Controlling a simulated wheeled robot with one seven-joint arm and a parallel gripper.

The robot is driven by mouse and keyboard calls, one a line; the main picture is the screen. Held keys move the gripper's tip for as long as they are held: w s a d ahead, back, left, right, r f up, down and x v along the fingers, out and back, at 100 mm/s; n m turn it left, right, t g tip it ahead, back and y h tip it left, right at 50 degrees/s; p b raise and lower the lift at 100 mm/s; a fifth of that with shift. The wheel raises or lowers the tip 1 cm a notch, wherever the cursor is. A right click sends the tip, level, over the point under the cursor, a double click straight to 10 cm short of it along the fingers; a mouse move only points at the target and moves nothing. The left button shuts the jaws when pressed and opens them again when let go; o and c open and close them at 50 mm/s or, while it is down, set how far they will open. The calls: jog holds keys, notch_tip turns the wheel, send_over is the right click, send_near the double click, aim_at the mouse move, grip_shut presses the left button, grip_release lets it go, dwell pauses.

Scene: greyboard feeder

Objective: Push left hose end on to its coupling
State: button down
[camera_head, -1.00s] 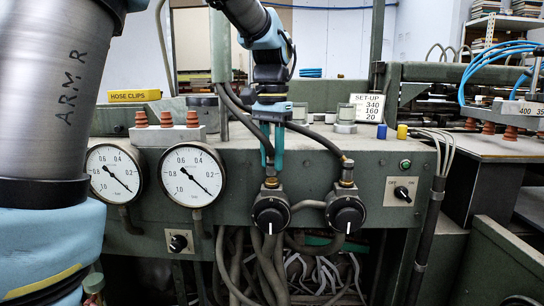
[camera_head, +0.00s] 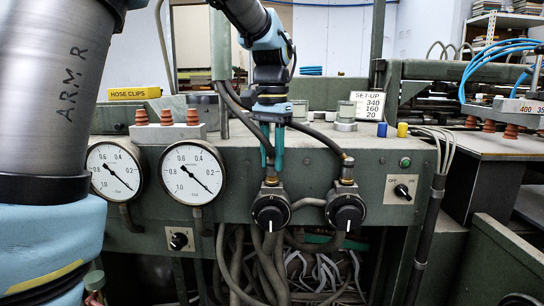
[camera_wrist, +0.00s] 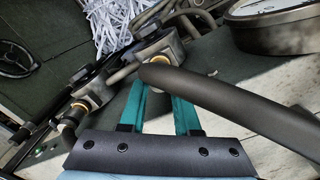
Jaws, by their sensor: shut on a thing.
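The left hose (camera_head: 236,106) is dark grey and comes down from the upper left to my gripper (camera_head: 272,163). My gripper points down with its teal fingers shut on the left hose near its end. The left coupling (camera_head: 270,181) is a brass fitting on top of the left black-knobbed valve, right below the fingertips. In the wrist view the hose (camera_wrist: 235,108) runs across the fingers (camera_wrist: 157,95), and its end lies over the brass of the coupling (camera_wrist: 158,60). The hose's mouth is hidden, so I cannot tell whether it is around the coupling or only against it.
The right hose (camera_head: 322,143) runs to the right valve's fitting (camera_head: 347,172). Two pressure gauges (camera_head: 193,172) are on the panel to the left. Red-brown suction cups (camera_head: 167,118) stand on a block on the ledge. A set-up card (camera_head: 370,106) stands behind at the right.

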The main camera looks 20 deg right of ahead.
jog(key=shift+f, duration=0.25)
jog(key=c, duration=0.5)
grip_release()
jog(key=shift+c, duration=0.2)
jog(key=shift+r, duration=0.1)
notch_tip(320, 180, up, 10)
jog(key=shift+r+b, duration=0.1)
jog(key=shift+b, duration=0.5)
jog(key=shift+s+r, duration=0.1)
jog(key=shift+r, duration=0.1)
